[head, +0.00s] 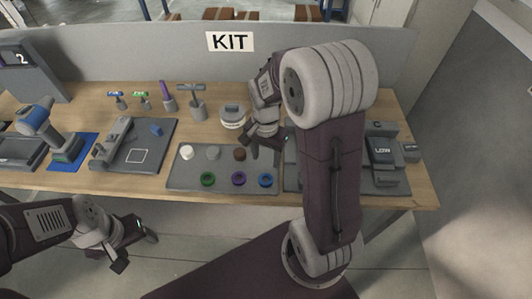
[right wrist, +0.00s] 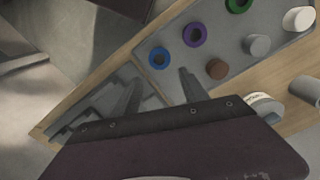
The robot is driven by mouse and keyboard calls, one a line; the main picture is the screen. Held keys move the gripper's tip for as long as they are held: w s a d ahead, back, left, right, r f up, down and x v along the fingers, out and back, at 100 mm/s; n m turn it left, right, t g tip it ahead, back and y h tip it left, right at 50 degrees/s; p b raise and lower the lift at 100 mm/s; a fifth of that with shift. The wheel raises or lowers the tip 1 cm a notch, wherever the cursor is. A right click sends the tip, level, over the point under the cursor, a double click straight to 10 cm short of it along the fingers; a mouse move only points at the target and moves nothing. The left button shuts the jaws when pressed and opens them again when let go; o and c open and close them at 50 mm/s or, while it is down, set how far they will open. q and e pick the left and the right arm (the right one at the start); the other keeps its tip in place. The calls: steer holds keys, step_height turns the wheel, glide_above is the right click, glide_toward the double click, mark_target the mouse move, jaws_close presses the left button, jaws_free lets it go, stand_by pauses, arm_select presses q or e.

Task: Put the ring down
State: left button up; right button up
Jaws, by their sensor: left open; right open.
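A blue ring (head: 265,180), a purple ring (head: 238,178) and a green ring (head: 207,179) lie in a row along the front of a grey tray (head: 222,168). The blue, purple and green rings also show in the right wrist view (right wrist: 159,58) (right wrist: 194,34) (right wrist: 238,3). My right gripper (head: 265,156) is open above the tray's right side, behind the blue ring. In the right wrist view its fingers (right wrist: 163,92) are apart with nothing between them. My left gripper (head: 136,246) is open and empty, in front of the table's edge.
White, grey and brown pegs (head: 187,153) (head: 212,152) (head: 239,154) stand behind the rings. Another grey tray (head: 157,137) is left, with a blue drill (head: 38,120) beyond. A device marked LOW (head: 382,150) is right. Tool holders stand behind.

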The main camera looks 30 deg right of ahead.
steer(key=s+a+f+n+t, duration=0.1)
steer(key=s+a+n, duration=0.4)
steer(key=n, duration=0.5)
steer(key=shift+s+f+n, duration=0.2)
steer(key=shift+s+n, duration=0.1)
steer(key=shift+s, duration=0.8)
steer(key=shift+s+a, duration=0.1)
